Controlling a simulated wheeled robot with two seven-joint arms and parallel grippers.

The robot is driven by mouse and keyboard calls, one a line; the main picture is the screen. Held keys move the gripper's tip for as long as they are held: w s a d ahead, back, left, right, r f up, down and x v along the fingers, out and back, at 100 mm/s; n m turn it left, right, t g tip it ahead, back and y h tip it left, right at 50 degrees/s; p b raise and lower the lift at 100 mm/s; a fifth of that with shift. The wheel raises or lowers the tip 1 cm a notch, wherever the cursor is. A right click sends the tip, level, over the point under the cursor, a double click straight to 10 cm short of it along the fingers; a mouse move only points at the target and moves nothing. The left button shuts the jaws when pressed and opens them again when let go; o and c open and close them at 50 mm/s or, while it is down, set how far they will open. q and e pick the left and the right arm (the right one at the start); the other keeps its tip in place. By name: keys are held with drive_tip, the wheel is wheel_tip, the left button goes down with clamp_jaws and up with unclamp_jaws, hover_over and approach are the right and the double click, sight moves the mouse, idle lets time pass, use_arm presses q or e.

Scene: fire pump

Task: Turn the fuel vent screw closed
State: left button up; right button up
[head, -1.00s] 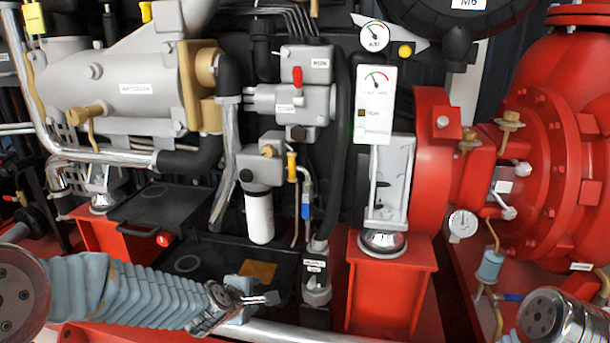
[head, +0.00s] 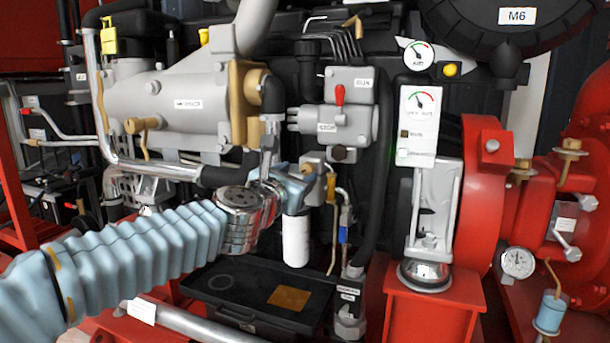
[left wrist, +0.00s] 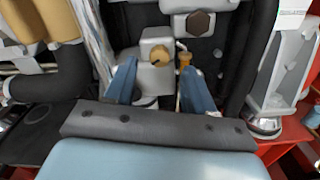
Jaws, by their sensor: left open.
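The brass screw (left wrist: 159,56), which I take to be the fuel vent screw, sits on the pale grey filter head in the left wrist view. The white filter canister (head: 296,238) hangs below that head in the head view; the head is partly covered by my gripper. My left gripper (head: 300,180) is at the filter head. In the left wrist view its two blue fingers (left wrist: 158,82) are open and empty, with the screw ahead between them. No contact with the screw is clear. My right gripper is not in view.
A yellow-handled valve (left wrist: 184,60) stands just right of the screw, close to the right finger. Black hoses flank the filter. A black tray (head: 210,302) lies below.

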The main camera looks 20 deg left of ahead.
sight(306, 169)
use_arm(q)
drive_tip(key=shift+w+a, duration=0.15)
drive_tip(key=shift+w, duration=2.1)
clamp_jaws()
